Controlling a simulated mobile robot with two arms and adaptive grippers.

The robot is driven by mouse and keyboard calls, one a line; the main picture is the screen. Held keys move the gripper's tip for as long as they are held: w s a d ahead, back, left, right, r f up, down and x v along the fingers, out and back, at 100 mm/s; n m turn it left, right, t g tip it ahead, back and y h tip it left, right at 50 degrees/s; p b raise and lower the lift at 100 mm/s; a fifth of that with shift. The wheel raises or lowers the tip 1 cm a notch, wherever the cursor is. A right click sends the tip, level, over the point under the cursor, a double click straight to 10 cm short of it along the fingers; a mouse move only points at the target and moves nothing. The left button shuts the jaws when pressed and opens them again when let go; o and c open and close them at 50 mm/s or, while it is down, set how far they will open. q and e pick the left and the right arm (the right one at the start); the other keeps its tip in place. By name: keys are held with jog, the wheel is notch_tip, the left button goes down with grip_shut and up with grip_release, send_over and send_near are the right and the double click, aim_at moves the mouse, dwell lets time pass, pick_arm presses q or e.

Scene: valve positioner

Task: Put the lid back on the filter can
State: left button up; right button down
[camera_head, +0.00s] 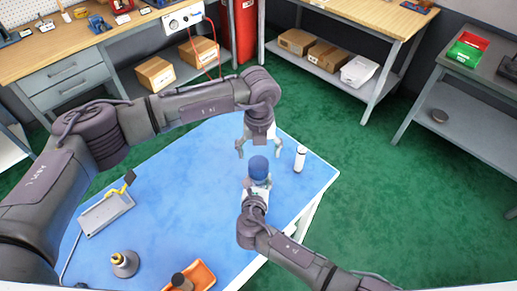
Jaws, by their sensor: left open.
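A blue round-topped piece (258,167) shows near the right end of the blue table; I cannot tell whether it is the lid, the filter can or both. My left gripper (259,152) is open and points down just behind and above this piece, fingers spread, with nothing seen between them. My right gripper (257,184) comes up from the front, its tip against or just under the blue piece. Its fingers are too small and covered to show whether they are shut. A white cylinder with a dark band (300,159) stands upright to the right, apart from both grippers.
The table's middle is clear. Benches stand behind.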

aim_at(259, 163)
pick_arm(q)
jog(key=n, duration=0.8)
jog(key=shift+r, duration=0.1)
jog(key=shift+f, duration=4.05)
